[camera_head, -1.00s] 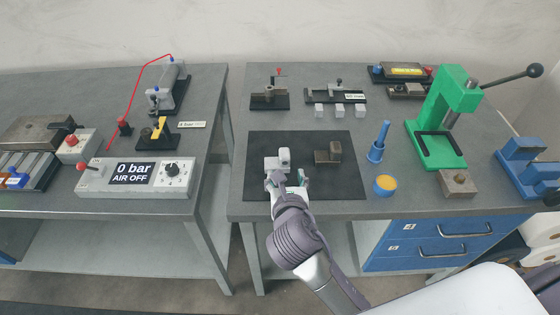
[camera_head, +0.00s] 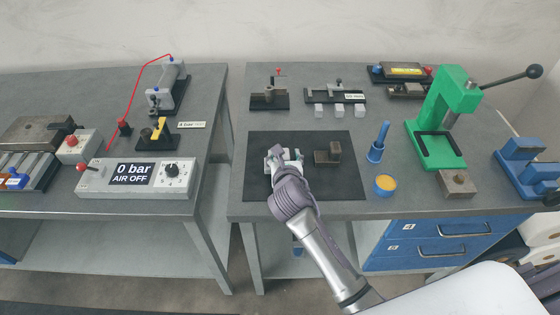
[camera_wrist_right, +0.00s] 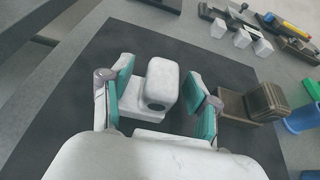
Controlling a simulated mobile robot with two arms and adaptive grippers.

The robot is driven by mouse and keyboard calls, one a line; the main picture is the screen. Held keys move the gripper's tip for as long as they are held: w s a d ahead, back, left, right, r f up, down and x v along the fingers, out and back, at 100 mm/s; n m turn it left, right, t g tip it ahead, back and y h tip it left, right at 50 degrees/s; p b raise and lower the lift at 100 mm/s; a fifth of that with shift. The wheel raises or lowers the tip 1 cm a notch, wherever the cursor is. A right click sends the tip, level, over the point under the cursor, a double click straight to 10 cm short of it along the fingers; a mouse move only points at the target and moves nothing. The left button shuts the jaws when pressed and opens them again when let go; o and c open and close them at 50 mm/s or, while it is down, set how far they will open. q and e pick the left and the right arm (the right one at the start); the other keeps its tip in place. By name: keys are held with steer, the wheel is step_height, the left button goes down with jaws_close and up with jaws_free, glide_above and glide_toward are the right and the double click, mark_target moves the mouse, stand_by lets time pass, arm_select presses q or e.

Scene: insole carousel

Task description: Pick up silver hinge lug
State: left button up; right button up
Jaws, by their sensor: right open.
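The silver hinge lug (camera_wrist_right: 161,82) lies on the black mat (camera_head: 345,185), a light block with a raised rounded part that has a round hole in its end. In the head view the lug is mostly hidden by my right gripper (camera_head: 285,156). In the right wrist view my right gripper (camera_wrist_right: 160,95) is open, with one teal-padded finger on each side of the lug's raised part. A gap shows between the right finger and the lug; whether the left finger touches it I cannot tell. My left gripper is not in view.
A brown stepped block (camera_head: 327,155) sits on the mat close right of my right gripper; it also shows in the wrist view (camera_wrist_right: 250,104). Several small light blocks (camera_head: 339,110) stand behind the mat. A blue bottle (camera_head: 377,146), a yellow-filled cup (camera_head: 385,185) and a green press (camera_head: 440,115) stand right.

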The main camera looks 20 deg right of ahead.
jaws_close()
steer(key=shift+r, duration=0.1)
steer(key=shift+r, duration=0.1)
